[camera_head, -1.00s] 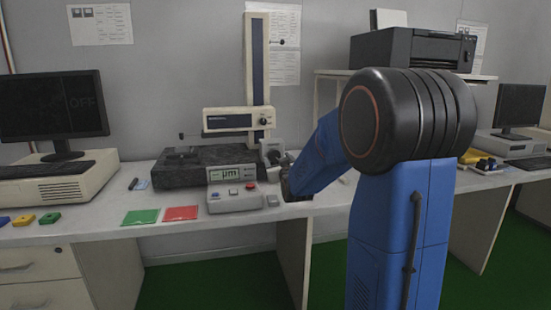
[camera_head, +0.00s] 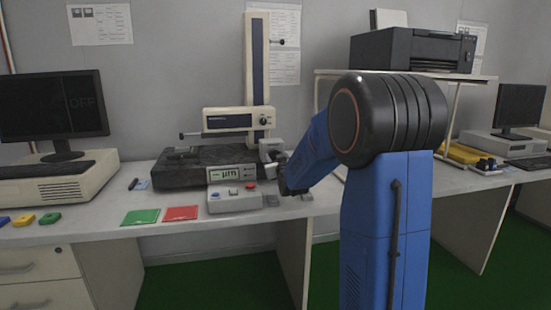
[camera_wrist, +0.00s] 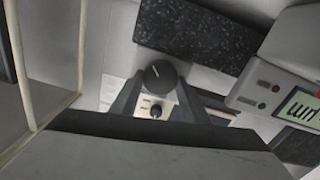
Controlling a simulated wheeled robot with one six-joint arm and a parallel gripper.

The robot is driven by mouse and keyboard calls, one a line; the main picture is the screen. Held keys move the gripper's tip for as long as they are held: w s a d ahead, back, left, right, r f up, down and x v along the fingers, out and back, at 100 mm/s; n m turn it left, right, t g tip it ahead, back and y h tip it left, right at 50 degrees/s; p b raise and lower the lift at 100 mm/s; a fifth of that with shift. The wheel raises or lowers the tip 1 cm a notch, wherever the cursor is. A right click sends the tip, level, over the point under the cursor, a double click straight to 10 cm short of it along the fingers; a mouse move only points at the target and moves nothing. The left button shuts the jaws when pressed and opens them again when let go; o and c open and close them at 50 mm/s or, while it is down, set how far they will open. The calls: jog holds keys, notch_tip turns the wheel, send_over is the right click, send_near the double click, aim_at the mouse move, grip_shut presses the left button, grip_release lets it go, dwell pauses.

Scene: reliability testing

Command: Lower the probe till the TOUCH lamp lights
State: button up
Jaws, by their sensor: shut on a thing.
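The height gauge has a tall cream column (camera_head: 257,60) with a carriage (camera_head: 228,121) on it. The thin dark probe (camera_head: 190,135) reaches left from the carriage, above the dark granite block (camera_head: 165,176). My gripper (camera_wrist: 157,88) is shut on a round dark knob (camera_wrist: 160,72), with one finger on each side of it. In the head view my gripper is beside the right end of the block, partly hidden by my arm. I cannot make out a lit TOUCH lamp.
A green card (camera_head: 140,217) and a red card (camera_head: 181,213) lie on the bench left of the control box. A monitor (camera_head: 50,105) stands at the left. A printer (camera_head: 412,50) sits on a shelf behind my arm.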

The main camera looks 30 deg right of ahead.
jog(key=shift+m, duration=0.3)
jog(key=m, duration=1.9)
jog(key=shift+s+d+f, duration=0.1)
jog(key=shift+d+f, duration=0.15)
dwell(0.5)
jog(key=o, duration=1.1)
jog(key=shift+c, duration=0.2)
